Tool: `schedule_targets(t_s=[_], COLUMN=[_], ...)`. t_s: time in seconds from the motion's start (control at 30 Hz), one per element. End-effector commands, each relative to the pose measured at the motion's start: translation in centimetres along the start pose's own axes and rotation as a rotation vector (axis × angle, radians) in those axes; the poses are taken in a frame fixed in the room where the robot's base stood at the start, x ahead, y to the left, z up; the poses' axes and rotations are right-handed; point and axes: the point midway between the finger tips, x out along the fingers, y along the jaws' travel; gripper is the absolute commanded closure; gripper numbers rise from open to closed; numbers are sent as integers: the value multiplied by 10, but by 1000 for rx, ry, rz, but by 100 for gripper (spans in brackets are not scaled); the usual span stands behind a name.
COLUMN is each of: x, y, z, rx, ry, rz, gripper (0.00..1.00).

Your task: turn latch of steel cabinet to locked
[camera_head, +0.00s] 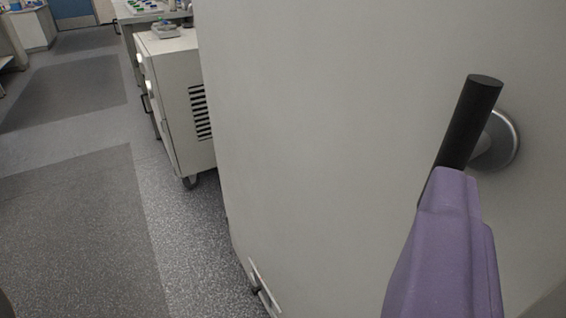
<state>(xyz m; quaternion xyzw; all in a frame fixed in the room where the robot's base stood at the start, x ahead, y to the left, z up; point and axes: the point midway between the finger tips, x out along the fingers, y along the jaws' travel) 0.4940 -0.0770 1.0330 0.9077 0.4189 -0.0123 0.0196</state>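The steel cabinet (330,130) is a large pale grey panel that fills the middle and right of the view. Its latch (470,118) is a black bar on a round silver mount (506,140). The bar is tilted, with its upper end leaning right. My gripper (450,188) is purple and comes up from the lower right. Its tip overlaps the bar's lower part and hides it. The fingers are seen nearly one behind the other, so I cannot tell whether they grip the bar.
A white wheeled unit (178,95) with a vented side stands left of the cabinet. A small bracket-like fitting (262,285) shows low at the cabinet's edge. The grey floor (70,230) at left is clear.

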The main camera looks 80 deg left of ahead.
Motion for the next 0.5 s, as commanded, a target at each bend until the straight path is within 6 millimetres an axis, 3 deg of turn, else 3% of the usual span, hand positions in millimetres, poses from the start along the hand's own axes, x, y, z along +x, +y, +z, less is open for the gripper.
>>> schedule_targets(t_s=[0.13,0.5], x=[5,65], y=[-14,-15], z=[2,0], rx=[33,28], ry=[45,41], rz=[-43,-40], gripper=[58,58])
